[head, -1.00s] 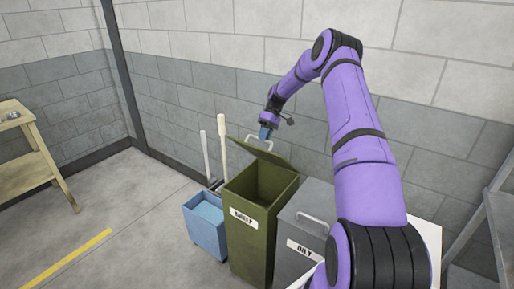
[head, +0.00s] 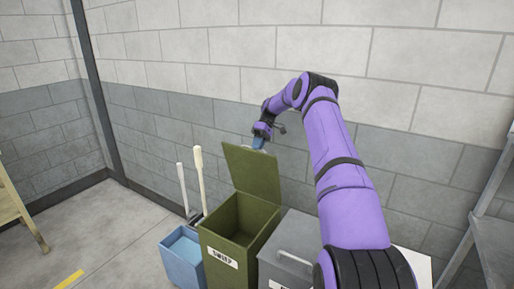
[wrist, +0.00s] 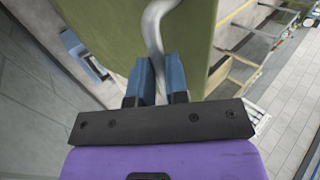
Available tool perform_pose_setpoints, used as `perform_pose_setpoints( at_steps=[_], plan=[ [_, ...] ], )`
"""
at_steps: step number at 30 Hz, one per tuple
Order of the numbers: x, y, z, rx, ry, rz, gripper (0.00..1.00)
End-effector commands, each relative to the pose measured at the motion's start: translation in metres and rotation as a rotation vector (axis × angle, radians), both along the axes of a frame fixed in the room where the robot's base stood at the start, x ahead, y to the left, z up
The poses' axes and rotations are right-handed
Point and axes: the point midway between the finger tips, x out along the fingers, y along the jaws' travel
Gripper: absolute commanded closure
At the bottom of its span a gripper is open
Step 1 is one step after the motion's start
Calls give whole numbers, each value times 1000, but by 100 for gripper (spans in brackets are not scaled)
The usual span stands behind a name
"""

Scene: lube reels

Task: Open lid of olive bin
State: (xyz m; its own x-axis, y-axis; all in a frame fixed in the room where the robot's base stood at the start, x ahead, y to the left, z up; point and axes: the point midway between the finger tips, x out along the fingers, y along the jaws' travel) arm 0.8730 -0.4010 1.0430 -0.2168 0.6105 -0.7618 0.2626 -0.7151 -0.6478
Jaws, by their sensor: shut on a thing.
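The olive bin (head: 222,248) stands against the wall with a white label on its front. Its lid (head: 254,174) is hinged up and stands steeply raised, so the bin's dark inside shows. My gripper (head: 259,142) is at the top edge of the lid, on its handle. In the wrist view the lid (wrist: 110,40) fills the upper middle, and its pale curved handle (wrist: 155,35) runs down between the blue fingers of my gripper (wrist: 160,82), which are shut on it. The handle's lower end is hidden by the fingers.
A grey bin (head: 290,246) with a closed lid stands right of the olive bin. A blue bucket (head: 183,258) and pale-handled tools (head: 198,178) stand to its left. A wooden table (head: 14,207) is at far left, metal shelving (head: 490,225) at right. The wall is close behind.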

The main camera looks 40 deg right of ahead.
Motion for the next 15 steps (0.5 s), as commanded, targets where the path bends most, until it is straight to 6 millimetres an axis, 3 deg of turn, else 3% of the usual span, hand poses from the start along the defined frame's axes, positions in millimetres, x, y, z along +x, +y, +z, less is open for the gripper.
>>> perform_pose_setpoints(
  at_steps=[1,8,9,12,15],
  plan=[
    [-3,-1,-11,-2,11,0,100],
    [-4,-2,-11,-2,13,0,100],
    [-4,-2,-11,-2,13,0,83],
    [-3,-2,-10,-2,12,0,60],
    [-3,-1,-9,-1,10,-1,60]
  ],
)
